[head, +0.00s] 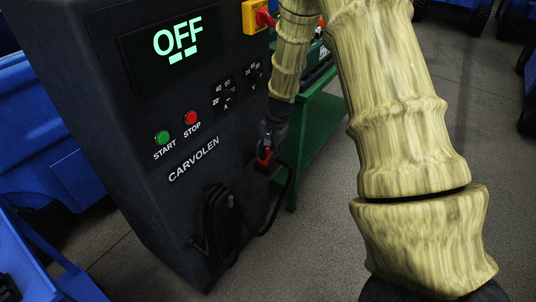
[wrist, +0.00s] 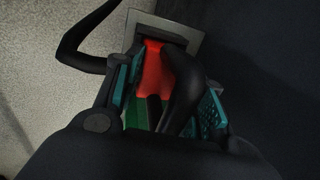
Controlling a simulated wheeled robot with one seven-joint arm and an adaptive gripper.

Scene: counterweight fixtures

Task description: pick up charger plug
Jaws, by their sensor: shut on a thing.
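The charger plug (head: 264,157) is red and sits at the right edge of the dark charger cabinet, below my gripper (head: 270,142). In the wrist view, the red plug body (wrist: 152,68) and a black curved part (wrist: 182,85) lie between the two teal-padded fingers of my gripper (wrist: 166,88). My gripper is shut on the plug. The plug's far end is at a grey-rimmed dark holder (wrist: 190,36). I cannot tell how far it sits inside. My fingers partly hide the plug in the head view.
The charger cabinet (head: 160,110) reads OFF and has green and red buttons. A black cable (head: 282,205) loops down beside it, with a coil (head: 212,225) on its front. A green bench (head: 310,140) stands behind. Grey floor lies open at right.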

